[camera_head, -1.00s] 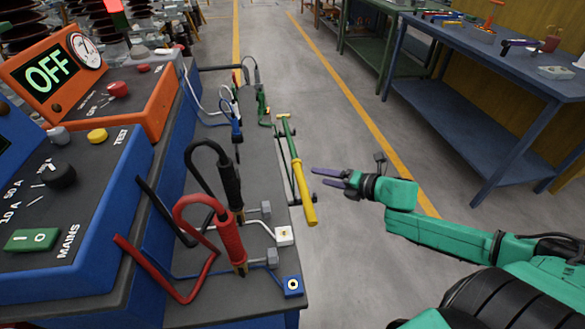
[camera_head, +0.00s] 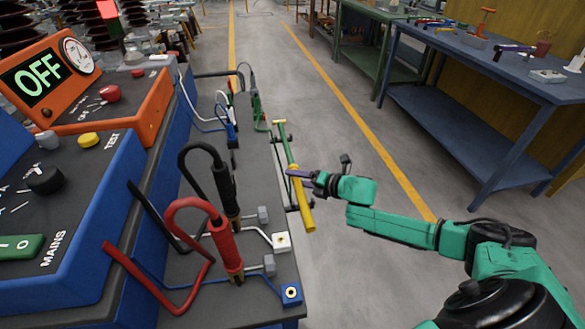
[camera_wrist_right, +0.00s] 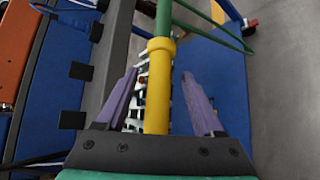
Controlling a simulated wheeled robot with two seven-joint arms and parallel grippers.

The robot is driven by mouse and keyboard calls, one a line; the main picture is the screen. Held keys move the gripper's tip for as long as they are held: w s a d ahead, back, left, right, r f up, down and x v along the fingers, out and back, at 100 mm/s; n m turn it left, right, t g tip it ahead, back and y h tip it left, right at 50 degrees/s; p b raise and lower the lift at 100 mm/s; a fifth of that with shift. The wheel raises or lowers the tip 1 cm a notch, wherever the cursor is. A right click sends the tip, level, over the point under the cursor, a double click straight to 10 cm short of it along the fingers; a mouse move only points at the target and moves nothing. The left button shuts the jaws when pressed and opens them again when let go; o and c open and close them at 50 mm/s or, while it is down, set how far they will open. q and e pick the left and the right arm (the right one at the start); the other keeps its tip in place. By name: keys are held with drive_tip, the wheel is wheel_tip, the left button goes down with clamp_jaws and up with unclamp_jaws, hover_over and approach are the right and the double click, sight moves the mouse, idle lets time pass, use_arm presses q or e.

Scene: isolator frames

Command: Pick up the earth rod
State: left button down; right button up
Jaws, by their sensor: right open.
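The earth rod (camera_head: 293,180) is a long bar with a yellow handle at its near end and a green far part. It lies along the right edge of the dark bench top in the head view. Its yellow handle (camera_wrist_right: 158,90) runs between the two purple fingers of my right gripper (camera_wrist_right: 168,100) in the right wrist view, with a gap on each side. My right gripper (camera_head: 303,175) is open at the handle in the head view, its fingers partly overlapping the rod. My left gripper is in neither view.
The bench (camera_head: 205,290) carries a red probe (camera_head: 227,245), a black probe (camera_head: 226,187) and cables left of the rod. Blue and orange test consoles (camera_head: 120,110) stand further left. A blue table (camera_head: 490,125) with tools is at the right. Clear floor lies between.

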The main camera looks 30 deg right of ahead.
clamp_jaws()
drive_tip(key=shift+r, duration=0.1)
idle(1.2)
